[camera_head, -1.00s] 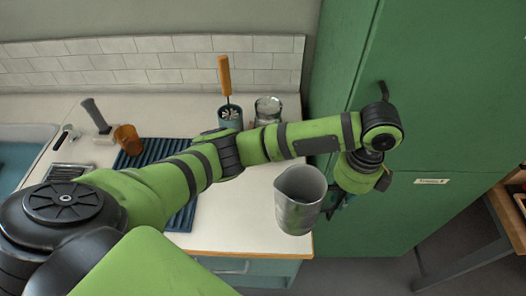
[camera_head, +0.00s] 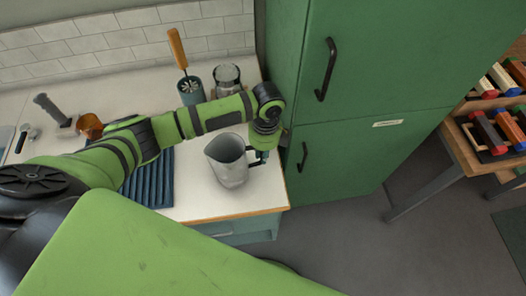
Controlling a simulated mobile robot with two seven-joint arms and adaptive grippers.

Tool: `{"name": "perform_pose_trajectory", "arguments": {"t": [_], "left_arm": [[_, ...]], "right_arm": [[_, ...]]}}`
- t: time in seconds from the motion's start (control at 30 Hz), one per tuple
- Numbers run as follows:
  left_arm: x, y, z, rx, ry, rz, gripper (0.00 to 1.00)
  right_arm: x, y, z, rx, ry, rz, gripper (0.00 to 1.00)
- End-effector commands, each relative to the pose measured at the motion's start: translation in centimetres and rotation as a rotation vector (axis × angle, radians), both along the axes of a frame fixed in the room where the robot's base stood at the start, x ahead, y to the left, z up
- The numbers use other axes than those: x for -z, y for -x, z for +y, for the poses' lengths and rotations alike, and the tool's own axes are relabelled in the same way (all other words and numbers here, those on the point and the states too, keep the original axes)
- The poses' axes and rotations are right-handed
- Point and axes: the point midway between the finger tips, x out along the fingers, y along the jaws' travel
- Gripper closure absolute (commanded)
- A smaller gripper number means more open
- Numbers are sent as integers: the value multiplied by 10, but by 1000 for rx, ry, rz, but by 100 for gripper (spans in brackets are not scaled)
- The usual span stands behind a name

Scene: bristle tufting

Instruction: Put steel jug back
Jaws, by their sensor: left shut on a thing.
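The steel jug (camera_head: 229,163) is a grey metal pitcher with an open top and a spout toward the left. It is upright over the right end of the white counter, close to the front edge. I cannot tell whether its base touches the counter. My left gripper (camera_head: 262,156) is at the jug's right side, shut on its handle; the fingers are mostly hidden behind the jug and my wrist. My right gripper is out of view.
A ribbed blue mat (camera_head: 152,183) lies left of the jug. Behind my arm stand a glass jar (camera_head: 227,78) and a dark cup (camera_head: 190,91) with an orange-handled brush. A green cabinet (camera_head: 350,110) bounds the counter on the right. A shelf of coloured blocks (camera_head: 492,130) is far right.

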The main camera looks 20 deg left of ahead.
Motion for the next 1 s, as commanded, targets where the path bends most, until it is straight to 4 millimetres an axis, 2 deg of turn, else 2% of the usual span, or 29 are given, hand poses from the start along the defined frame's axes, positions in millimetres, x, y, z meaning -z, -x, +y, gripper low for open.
{"name": "perform_pose_trajectory", "arguments": {"t": [0.1,0.5,0.53,0.57,0.87,1.0], "left_arm": [[7,0,-1,1,0,0,100],[13,0,-1,1,1,-2,100],[12,0,-1,1,0,-1,73],[12,0,-1,1,0,-1,61],[12,0,-1,1,0,-1,61],[5,-1,-1,1,1,-3,61]], "right_arm": [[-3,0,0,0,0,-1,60],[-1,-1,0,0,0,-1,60],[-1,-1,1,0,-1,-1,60],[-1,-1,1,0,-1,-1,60],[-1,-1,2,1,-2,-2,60],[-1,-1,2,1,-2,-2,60]]}}
